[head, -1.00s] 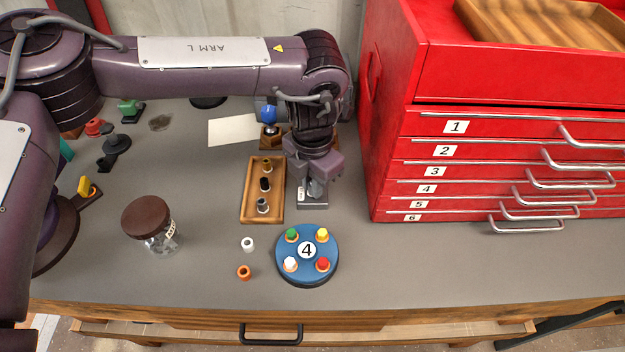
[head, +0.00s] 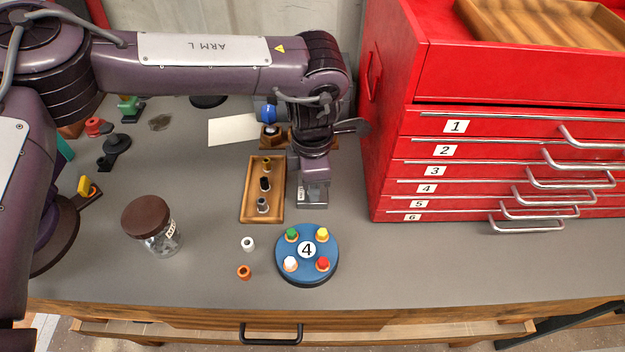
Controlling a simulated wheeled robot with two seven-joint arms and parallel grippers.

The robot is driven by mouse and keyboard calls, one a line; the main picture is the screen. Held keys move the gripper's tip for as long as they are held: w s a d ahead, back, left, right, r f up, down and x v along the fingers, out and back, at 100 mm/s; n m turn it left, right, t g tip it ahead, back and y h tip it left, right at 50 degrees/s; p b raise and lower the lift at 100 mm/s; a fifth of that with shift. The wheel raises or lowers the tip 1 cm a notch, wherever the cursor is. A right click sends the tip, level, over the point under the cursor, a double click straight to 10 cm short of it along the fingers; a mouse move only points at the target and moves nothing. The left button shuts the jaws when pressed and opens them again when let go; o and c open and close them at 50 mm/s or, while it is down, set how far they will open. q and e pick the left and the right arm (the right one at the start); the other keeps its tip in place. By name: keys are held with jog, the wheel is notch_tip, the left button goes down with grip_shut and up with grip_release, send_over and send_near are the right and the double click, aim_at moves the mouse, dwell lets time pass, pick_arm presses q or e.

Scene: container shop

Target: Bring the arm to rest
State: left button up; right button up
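My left arm reaches in from the left across the back of the grey bench, with its wrist bent down. My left gripper (head: 314,172) points down between the wooden tray and the red tool chest. It is seen narrow side on, so the gap between its fingers is hidden. A small grey metal block (head: 313,198) with a white label is just below it; I cannot tell whether they touch. My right gripper is not in view.
The wooden tray (head: 247,210) holds several small pegs. In front are a blue disc (head: 290,269) marked 4 with coloured caps, a white ring (head: 248,244) and an orange ring (head: 243,272). A lidded jar (head: 147,216) stands left. The red tool chest (head: 388,150) is close right.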

pick_arm(q)
jog(key=shift+o, duration=0.8)
jog(key=shift+r+p, duration=2.2)
jog(key=shift+r, duration=0.85)
jog(key=shift+f, duration=0.1)
